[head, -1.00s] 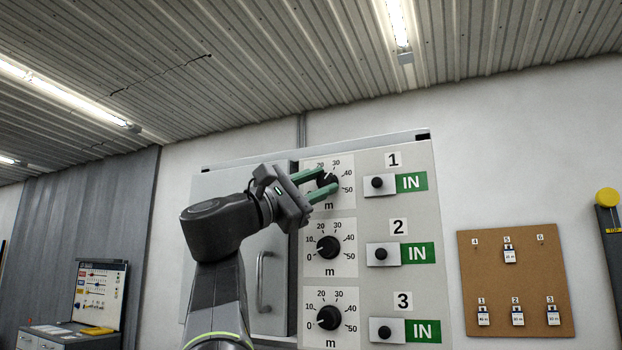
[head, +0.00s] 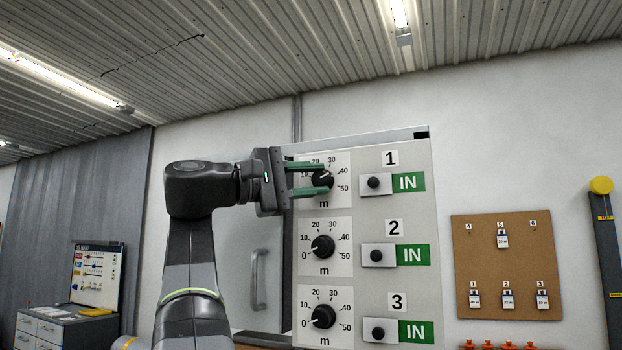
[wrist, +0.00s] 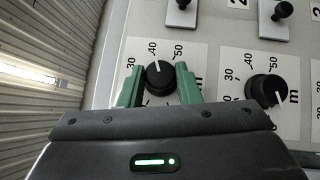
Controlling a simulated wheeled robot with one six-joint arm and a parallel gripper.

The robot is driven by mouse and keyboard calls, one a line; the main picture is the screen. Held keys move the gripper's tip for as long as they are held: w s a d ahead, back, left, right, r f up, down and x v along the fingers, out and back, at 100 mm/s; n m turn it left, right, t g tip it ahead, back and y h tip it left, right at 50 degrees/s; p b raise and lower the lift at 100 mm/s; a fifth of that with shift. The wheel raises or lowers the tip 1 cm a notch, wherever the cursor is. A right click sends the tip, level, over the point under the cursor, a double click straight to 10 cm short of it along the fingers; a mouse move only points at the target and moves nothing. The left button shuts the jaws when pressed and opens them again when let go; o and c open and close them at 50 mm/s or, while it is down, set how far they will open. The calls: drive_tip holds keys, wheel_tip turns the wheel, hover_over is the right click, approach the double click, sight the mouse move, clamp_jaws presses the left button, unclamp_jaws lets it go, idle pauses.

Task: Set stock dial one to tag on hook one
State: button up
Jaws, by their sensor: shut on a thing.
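Stock dial one (head: 321,180) is a black round knob on a white scale plate at the top of the panel. In the wrist view dial one (wrist: 158,78) sits between the green fingers, and its white mark points close to 40. My gripper (head: 325,177) is shut on dial one, one finger on each side. The tag on hook one (head: 475,300) hangs at the lower left of the cork board (head: 508,267); its small print is too blurred to read surely.
Dial two (head: 322,247) and dial three (head: 322,317) are below on the same panel (head: 370,220). Black-knobbed slides beside green IN labels are to the right. A grey cabinet (head: 66,328) stands at the far left.

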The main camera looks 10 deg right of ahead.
drive_tip(key=o, duration=1)
drive_tip(key=shift+c, duration=0.2)
drive_tip(key=shift+a, duration=0.1)
drive_tip(key=b+v, duration=0.1)
drive_tip(key=v, duration=1.2)
drive_tip(key=shift+a+b, duration=0.3)
drive_tip(key=shift+b, duration=0.1)
drive_tip(key=shift+f, duration=0.1)
drive_tip(key=p+x, duration=0.1)
drive_tip(key=x, duration=1.3)
drive_tip(key=shift+s+p, duration=0.1)
drive_tip(key=shift+p, duration=0.3)
drive_tip(key=shift+a, duration=0.1)
